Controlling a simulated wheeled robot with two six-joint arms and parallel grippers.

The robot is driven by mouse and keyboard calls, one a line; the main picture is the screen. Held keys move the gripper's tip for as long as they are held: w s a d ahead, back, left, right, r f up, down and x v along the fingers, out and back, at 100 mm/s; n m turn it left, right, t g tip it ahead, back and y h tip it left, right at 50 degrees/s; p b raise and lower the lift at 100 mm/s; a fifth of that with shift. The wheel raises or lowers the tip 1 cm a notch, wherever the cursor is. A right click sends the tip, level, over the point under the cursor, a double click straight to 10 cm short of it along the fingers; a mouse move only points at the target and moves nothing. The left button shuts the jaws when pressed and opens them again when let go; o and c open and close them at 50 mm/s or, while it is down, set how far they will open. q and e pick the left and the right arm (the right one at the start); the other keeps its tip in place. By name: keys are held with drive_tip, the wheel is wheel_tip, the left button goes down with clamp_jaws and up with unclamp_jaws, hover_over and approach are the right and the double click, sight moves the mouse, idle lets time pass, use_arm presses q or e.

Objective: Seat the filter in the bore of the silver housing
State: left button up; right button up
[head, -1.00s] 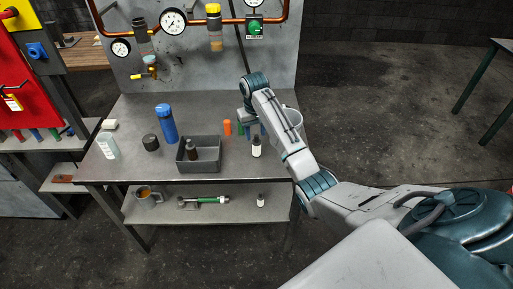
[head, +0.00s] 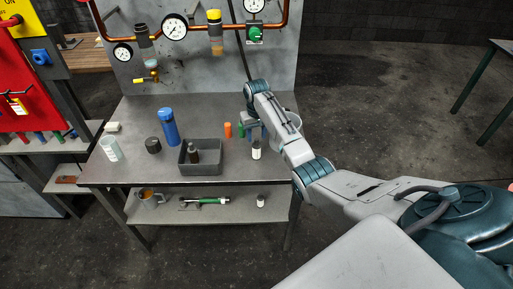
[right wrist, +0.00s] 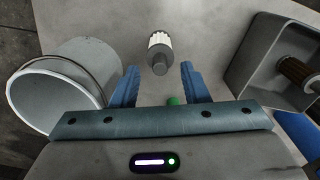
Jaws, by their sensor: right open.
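A small cylinder with a white pleated body and grey end, which looks like the filter (right wrist: 159,48), stands on the bench; it also shows in the head view (head: 256,150). My right gripper (right wrist: 160,70) is open and empty, with its blue fingers on either side of the line to the filter, which lies past the tips. In the head view the right gripper (head: 250,131) is over the right part of the bench, partly hidden by my arm. I cannot tell for certain which thing is the silver housing. My left gripper is out of view.
A grey tray (head: 201,169) holds a brown pleated cylinder (right wrist: 297,70). A white bucket (right wrist: 60,85) stands close beside my right gripper. A blue bottle (head: 168,127), an orange cylinder (head: 228,129) and a green piece (right wrist: 173,101) are nearby. A gauge panel (head: 190,70) rises behind.

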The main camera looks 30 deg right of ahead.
drive_tip(key=shift+f, duration=0.9)
drive_tip(key=shift+c, duration=0.4)
clamp_jaws()
drive_tip(key=shift+r, duration=0.1)
